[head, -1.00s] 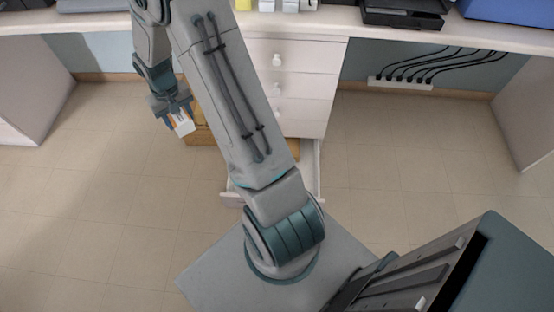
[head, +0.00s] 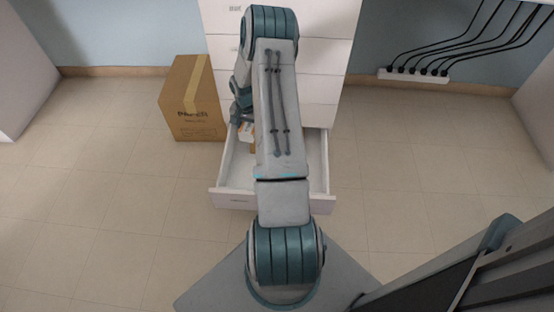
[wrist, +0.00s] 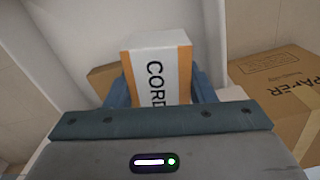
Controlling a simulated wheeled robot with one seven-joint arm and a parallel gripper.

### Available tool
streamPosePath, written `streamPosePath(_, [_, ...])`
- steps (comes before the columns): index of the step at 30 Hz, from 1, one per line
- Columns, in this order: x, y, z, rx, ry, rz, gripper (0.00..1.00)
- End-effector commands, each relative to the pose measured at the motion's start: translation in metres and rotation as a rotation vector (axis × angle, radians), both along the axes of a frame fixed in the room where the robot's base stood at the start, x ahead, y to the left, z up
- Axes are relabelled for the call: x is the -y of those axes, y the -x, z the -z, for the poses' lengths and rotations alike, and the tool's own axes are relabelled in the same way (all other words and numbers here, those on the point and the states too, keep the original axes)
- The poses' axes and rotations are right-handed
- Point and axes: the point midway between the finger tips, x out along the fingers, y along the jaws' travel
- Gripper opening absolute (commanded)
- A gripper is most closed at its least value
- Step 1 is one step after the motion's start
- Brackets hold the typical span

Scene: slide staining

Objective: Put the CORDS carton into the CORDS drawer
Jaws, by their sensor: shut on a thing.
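The CORDS carton (wrist: 158,66) is white with orange edges and black lettering. In the wrist view it stands between the two blue fingers of my gripper (wrist: 160,88), which is shut on it. In the head view the carton (head: 246,131) shows small beside my arm, with my gripper (head: 242,116) above it. They are over the back left part of an open bottom drawer (head: 235,199). The marking on the drawer front is too small to read. My arm hides the drawer's middle, and I cannot tell whether the carton touches the drawer.
A brown PAPER box (head: 192,105) stands on the floor just left of the drawer; it also shows in the wrist view (wrist: 285,92). A brown object (wrist: 104,80) lies beyond the carton. Shut drawers (head: 325,60) rise behind.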

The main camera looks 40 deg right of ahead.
Motion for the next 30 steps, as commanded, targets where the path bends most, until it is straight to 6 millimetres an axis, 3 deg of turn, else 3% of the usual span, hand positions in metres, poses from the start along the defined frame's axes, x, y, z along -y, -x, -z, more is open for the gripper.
streamPosePath(1, [0.012, 0.005, 0.032, -0.001, -0.003, 0.042, 0.27])
streamPosePath(4, [0.029, 0.012, 0.062, 0.002, -0.003, 0.110, 0.27])
streamPosePath(9, [0.047, 0.021, 0.091, 0.006, -0.004, 0.183, 0.27])
streamPosePath(13, [0.049, 0.024, 0.100, 0.006, -0.004, 0.203, 0.27])
streamPosePath(17, [0.030, 0.029, 0.114, 0.004, -0.005, 0.204, 0.27])
streamPosePath(24, [-0.024, 0.043, 0.148, 0.003, -0.005, 0.201, 0.27])
streamPosePath(30, [-0.054, 0.051, 0.165, 0.006, -0.003, 0.204, 0.27])
